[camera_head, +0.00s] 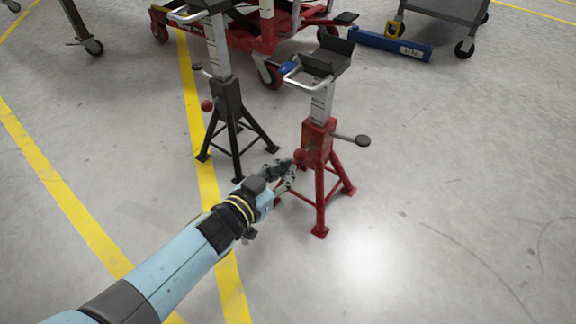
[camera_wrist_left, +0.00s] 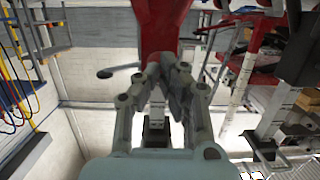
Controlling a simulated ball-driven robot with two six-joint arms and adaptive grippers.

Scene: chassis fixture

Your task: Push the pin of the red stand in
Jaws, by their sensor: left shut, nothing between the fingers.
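The red stand (camera_head: 319,137) stands upright on the floor right of centre in the head view, on splayed red legs. Its pin ends in a small red ball knob (camera_head: 300,156) on the side facing my left arm. My left gripper (camera_head: 289,172) is shut and empty, with its fingertips close to the knob; I cannot tell whether they touch. In the left wrist view the shut fingers (camera_wrist_left: 172,75) lie in front of the red stand body (camera_wrist_left: 160,22), and the knob is hidden there. The right gripper is not in view.
A black stand (camera_head: 228,95) with a red knob stands left of the red stand. The red stand's lever (camera_head: 350,139) sticks out to the right. A red wheeled frame (camera_head: 240,30), a blue bar (camera_head: 390,44) and a grey cart (camera_head: 445,12) are behind. Floor at the right is clear.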

